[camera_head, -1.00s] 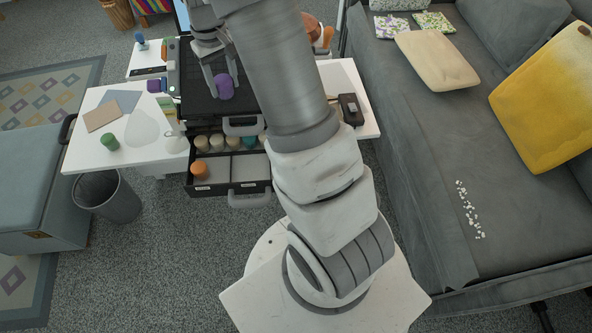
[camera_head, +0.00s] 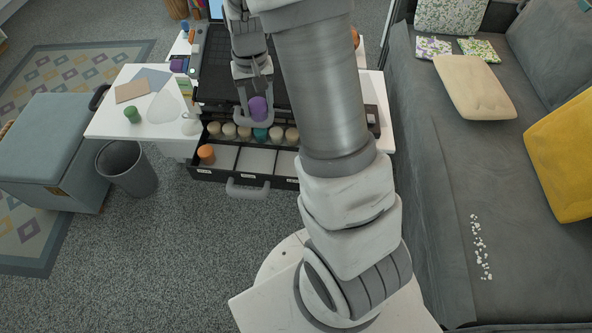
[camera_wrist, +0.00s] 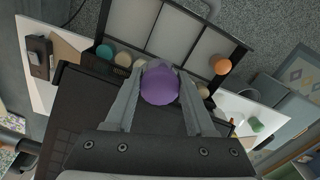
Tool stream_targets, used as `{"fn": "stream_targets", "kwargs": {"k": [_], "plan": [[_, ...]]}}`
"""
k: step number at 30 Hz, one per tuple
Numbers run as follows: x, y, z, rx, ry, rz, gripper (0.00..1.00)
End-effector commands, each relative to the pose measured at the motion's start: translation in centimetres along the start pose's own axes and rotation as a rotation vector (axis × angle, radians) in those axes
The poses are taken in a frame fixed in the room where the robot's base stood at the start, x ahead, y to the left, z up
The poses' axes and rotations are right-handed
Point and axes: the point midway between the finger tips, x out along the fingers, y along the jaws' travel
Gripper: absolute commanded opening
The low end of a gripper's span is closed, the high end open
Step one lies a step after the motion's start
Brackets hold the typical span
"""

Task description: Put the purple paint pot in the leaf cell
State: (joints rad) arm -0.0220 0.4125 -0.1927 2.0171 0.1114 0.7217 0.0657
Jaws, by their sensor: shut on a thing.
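My gripper (camera_head: 257,98) is shut on the purple paint pot (camera_head: 258,108) and holds it above the back part of the open black drawer (camera_head: 225,181). In the wrist view the pot (camera_wrist: 160,85) sits between both fingers, in front of the drawer. The drawer has several pale-floored cells in front and a row of pots behind. An orange pot (camera_head: 206,153) stands in the left cell; the middle cell (camera_head: 257,161) and the right cell (camera_head: 287,163) look empty. The front labels are too small to read, so I cannot tell which is the leaf cell.
Beige pots and a teal pot (camera_head: 260,134) fill the back row. A green pot (camera_head: 132,115) stands on the white table (camera_head: 100,127) at left. A grey bin (camera_head: 128,170) is on the floor below it. The grey sofa (camera_head: 440,180) is at right.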

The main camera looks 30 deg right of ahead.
Motion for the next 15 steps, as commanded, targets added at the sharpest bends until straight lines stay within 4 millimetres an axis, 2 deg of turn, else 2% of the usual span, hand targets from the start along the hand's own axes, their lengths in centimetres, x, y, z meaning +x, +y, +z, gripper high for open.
{"fn": "stream_targets", "kwargs": {"k": [1,9,15], "plan": [[1.0,0.1,1.4,0.076,-0.001,0.000,0.01],[4.3,0.8,8.8,0.566,0.000,0.000,0.01],[6.1,1.3,13.2,0.854,-0.001,-0.002,0.01]]}}
